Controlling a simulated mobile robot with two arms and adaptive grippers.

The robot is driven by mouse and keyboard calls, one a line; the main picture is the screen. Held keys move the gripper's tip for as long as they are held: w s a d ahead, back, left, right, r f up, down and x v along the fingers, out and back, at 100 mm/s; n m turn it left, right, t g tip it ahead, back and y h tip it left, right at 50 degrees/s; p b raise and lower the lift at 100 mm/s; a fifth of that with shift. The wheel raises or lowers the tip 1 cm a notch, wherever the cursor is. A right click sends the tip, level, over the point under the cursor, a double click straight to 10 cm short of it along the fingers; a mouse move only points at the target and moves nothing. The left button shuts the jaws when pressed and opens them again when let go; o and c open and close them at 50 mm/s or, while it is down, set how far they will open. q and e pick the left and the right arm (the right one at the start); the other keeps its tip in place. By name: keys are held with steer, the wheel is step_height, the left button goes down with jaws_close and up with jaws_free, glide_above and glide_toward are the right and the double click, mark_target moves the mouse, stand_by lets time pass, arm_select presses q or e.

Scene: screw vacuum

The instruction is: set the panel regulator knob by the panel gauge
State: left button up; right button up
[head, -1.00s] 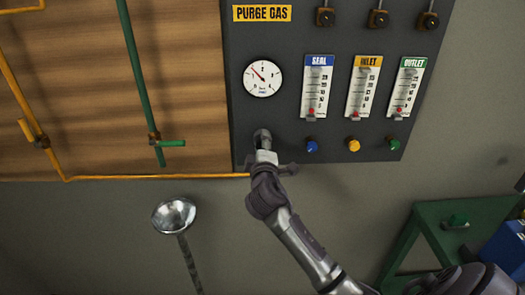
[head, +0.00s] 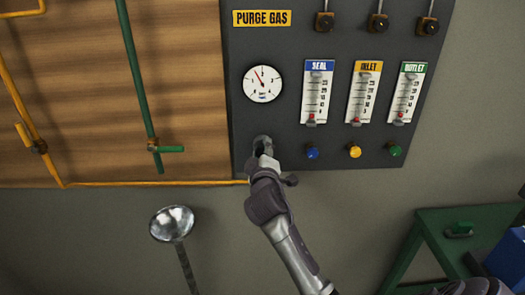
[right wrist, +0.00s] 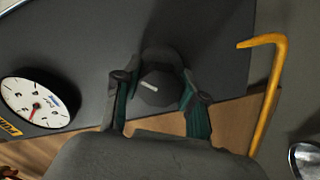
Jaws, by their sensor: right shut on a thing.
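The dark panel regulator knob (right wrist: 160,90) with a white pointer line shows between the fingers in the right wrist view. It sits low on the left of the panel (head: 290,125), below the gauge, and is mostly hidden by my gripper in the head view. My right gripper (head: 263,149) is shut on the knob, one finger on each side. The round white panel gauge (head: 263,84) has a red needle pointing up and slightly left. The gauge also shows in the right wrist view (right wrist: 38,102). My left gripper is not in view.
The SEAL (head: 317,92), INLET (head: 364,92) and OUTLET (head: 407,93) flow meters stand right of the gauge, with blue, yellow and green knobs below. A yellow pipe (head: 150,184) runs left of the gripper. A metal funnel-like bowl (head: 172,223) stands at lower left.

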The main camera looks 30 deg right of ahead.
steer(key=o, duration=1.2)
steer(key=shift+c, duration=0.2)
steer(key=v, duration=1.2)
steer(key=shift+f, duration=0.1)
